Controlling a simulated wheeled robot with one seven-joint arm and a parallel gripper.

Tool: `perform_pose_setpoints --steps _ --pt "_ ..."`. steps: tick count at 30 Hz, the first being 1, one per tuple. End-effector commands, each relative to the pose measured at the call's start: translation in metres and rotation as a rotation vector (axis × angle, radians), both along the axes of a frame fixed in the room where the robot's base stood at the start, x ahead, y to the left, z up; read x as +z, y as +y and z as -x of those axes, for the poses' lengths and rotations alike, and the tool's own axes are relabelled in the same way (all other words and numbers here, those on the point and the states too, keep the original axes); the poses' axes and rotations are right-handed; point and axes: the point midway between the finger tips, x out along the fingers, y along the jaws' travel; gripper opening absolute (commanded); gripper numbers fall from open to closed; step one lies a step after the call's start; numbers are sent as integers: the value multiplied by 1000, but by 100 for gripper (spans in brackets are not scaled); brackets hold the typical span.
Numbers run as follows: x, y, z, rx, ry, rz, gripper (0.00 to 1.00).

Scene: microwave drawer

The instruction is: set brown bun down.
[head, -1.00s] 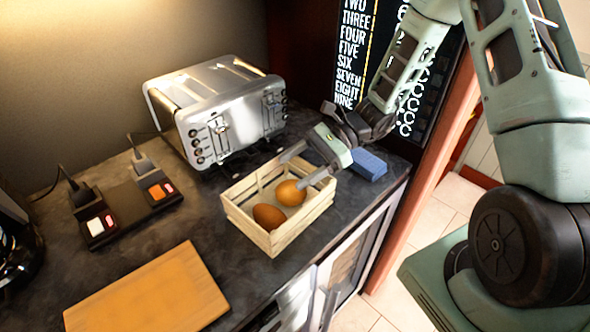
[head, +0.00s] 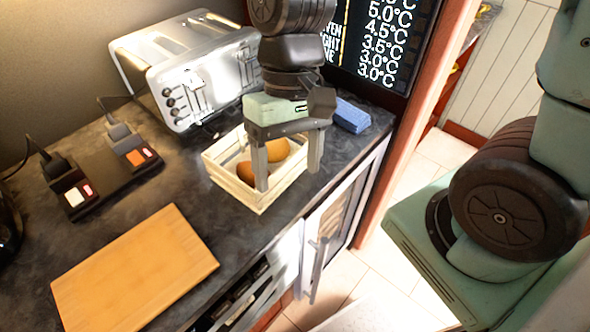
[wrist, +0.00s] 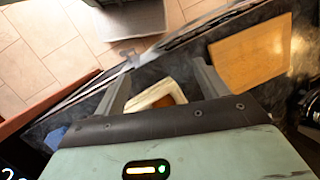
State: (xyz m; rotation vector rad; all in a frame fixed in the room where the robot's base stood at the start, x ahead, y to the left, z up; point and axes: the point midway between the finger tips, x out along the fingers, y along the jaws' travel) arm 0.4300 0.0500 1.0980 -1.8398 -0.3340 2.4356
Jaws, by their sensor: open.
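Two rounded brown things lie in the pale wooden crate (head: 262,204) on the dark counter. One is a lighter orange-brown bun (head: 277,150) at the back; the other is a darker brown bun (head: 246,171) nearer the front left, partly hidden by a finger. I cannot tell which one the task means. My gripper (head: 288,181) is open, its fingers pointing down above and in front of the crate, with nothing seen between them. In the wrist view the crate (wrist: 150,92) shows between the spread fingers, with a bit of brown inside.
A silver toaster (head: 190,70) stands behind the crate. A blue sponge (head: 350,115) lies to its right. A wooden board (head: 135,270) lies front left, and a black switch box (head: 105,180) stands at left. The counter's front edge is close to the crate's right.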

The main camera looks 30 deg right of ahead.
Motion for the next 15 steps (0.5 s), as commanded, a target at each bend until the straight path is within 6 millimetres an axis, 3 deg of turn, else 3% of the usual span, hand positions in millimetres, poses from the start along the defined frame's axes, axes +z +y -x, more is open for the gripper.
perform_pose_setpoints --steps 3,6,15 --pt "11 8 26 305 -190 36 73" --pt "17 12 36 464 -289 47 73" --pt "20 13 41 560 -349 53 73"
